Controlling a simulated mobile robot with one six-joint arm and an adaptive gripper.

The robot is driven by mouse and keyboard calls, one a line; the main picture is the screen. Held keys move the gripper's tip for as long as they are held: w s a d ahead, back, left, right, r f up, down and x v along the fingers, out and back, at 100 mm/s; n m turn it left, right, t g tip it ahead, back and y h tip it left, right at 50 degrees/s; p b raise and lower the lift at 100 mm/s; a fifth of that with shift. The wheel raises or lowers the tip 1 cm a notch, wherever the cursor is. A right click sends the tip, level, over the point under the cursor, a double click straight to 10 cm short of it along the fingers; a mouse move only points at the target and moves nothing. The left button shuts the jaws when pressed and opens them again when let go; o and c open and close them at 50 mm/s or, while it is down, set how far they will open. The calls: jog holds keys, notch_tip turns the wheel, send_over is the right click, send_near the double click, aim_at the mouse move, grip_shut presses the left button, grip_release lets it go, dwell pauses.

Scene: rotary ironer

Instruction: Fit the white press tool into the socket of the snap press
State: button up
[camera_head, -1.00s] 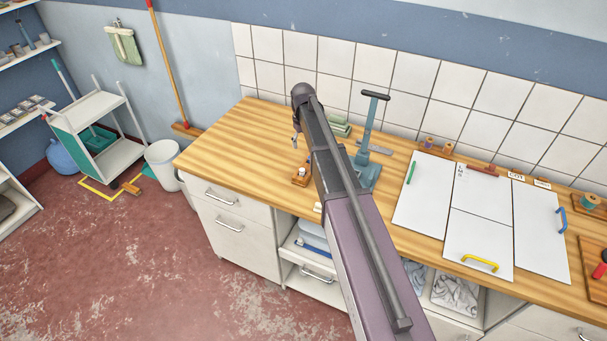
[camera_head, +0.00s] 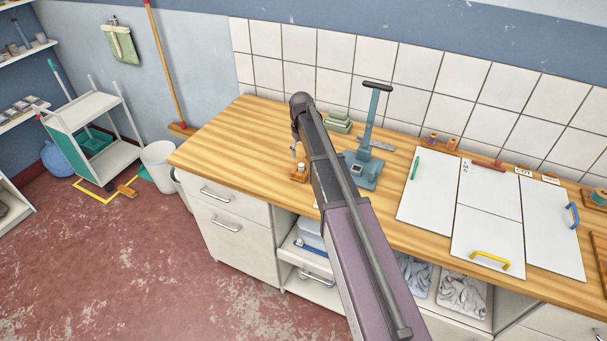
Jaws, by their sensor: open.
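The snap press (camera_head: 368,150) is blue-grey with a tall lever and a dark handle, and it stands upright on the wooden bench. Its base shows just right of my arm, with a small pale-rimmed square on it that may be the socket. A small white piece (camera_head: 301,167), which looks like the white press tool, sits on a small wooden block (camera_head: 298,177) left of my arm. My gripper (camera_head: 294,150) hangs at the arm's far end, just above and beside that block. It is open and appears empty. My arm hides part of the bench between block and press.
Green stacked blocks (camera_head: 338,122) and a flat grey strip (camera_head: 381,145) lie behind the press. White boards (camera_head: 487,205) with coloured handles cover the bench to the right. The bench's left end (camera_head: 225,140) is clear. A tiled wall (camera_head: 410,75) stands behind.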

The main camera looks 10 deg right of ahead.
aim_at(301, 165)
jog(key=shift+f+b, duration=0.5)
jog(key=shift+f, duration=0.3)
jog(key=shift+f+b, duration=2.6)
grip_shut()
